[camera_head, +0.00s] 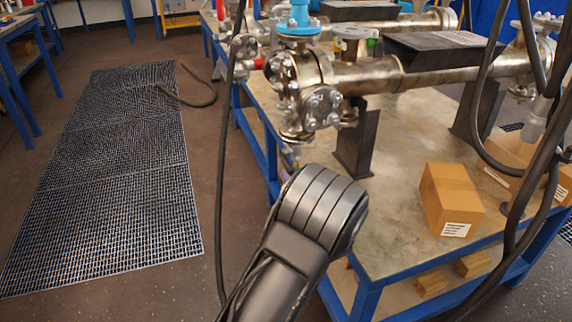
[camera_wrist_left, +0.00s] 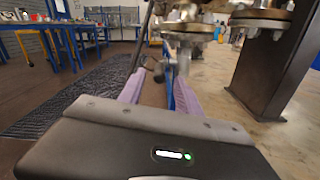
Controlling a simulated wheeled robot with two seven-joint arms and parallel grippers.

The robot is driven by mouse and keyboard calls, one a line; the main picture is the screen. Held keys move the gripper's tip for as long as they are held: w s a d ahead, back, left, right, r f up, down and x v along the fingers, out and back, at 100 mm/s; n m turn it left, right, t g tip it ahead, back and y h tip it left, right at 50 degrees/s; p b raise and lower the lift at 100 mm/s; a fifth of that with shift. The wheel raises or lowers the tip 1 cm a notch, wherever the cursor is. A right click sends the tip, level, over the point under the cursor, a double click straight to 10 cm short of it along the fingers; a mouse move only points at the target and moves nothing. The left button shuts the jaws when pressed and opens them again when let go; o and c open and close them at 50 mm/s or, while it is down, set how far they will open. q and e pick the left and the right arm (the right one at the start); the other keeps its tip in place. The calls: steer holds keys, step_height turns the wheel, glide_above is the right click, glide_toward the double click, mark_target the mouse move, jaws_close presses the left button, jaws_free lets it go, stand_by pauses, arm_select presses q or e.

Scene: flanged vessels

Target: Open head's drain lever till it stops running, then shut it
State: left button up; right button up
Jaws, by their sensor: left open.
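The vessel's head (camera_head: 300,90) is a bolted metal flange assembly at the left end of a horizontal pipe vessel. Its underside flange shows at the top of the left wrist view (camera_wrist_left: 258,20). A small metal drain fitting (camera_wrist_left: 188,45) hangs below the flanges, and a short dark-tipped piece beside it, perhaps the lever, is too small to be sure of. My left gripper (camera_wrist_left: 159,82) is open, its two pale purple fingers apart, pointing toward the space under the fitting. In the head view my wrist hides most of it. No running liquid can be made out.
The vessel stands on dark supports (camera_head: 354,150) on a blue-framed bench (camera_head: 390,220). A cardboard box (camera_head: 452,195) sits on the bench, right of my arm. Black hoses hang at right and left. A floor grating (camera_head: 110,180) lies left, with open floor around it.

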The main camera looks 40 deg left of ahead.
mark_target(283, 158)
arm_select(q)
steer(key=b+x, duration=0.1)
steer(key=x, duration=0.6)
steer(key=shift+w+a+f, duration=0.1)
steer(key=shift+w+a, duration=0.05)
steer(key=shift+a, duration=0.1)
steer(key=shift+c, duration=0.3)
steer(key=c, duration=0.8)
jaws_close()
